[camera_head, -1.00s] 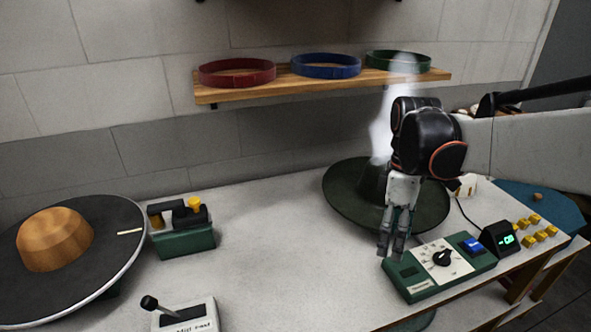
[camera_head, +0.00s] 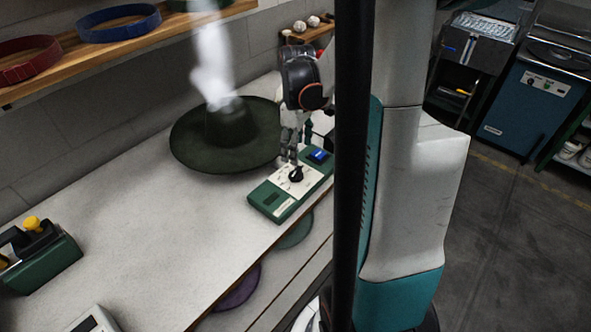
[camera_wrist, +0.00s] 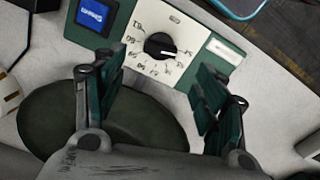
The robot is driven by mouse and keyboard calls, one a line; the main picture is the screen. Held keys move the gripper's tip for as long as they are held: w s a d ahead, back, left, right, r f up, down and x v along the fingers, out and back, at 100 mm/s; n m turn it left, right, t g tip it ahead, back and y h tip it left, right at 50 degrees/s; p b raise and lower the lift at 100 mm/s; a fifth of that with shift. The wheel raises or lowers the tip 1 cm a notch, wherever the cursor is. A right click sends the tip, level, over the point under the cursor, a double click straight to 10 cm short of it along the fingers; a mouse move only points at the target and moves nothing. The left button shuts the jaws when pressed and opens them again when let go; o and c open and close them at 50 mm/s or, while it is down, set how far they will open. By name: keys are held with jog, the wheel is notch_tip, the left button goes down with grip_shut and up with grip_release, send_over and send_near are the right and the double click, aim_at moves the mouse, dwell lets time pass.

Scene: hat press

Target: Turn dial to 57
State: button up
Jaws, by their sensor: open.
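The black dial (camera_head: 296,174) sits on a white scale plate on the green control box (camera_head: 268,198). In the wrist view the dial (camera_wrist: 160,46) lies ahead of my gripper, with numbers around its lower side; its white pointer mark is at its right, and the exact number is too small to read. My gripper (camera_wrist: 157,88) is open and empty, its two finger pairs wide apart, one towards each side of the dial plate. In the head view my gripper (camera_head: 291,150) is just behind the dial, apart from it as far as I can tell.
A blue button (camera_head: 319,155) sits beside the dial on the same box. A dark green hat (camera_head: 195,142) with steam above it stands at the left. Colored bands (camera_head: 118,24) lie on the wooden shelf (camera_head: 75,62).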

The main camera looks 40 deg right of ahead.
aim_at(296, 171)
notch_tip(296, 171, down, 9)
jog(key=b, duration=0.2)
jog(key=shift+f+b, duration=0.15)
jog(key=shift+b, duration=0.15)
jog(key=c, duration=1.1)
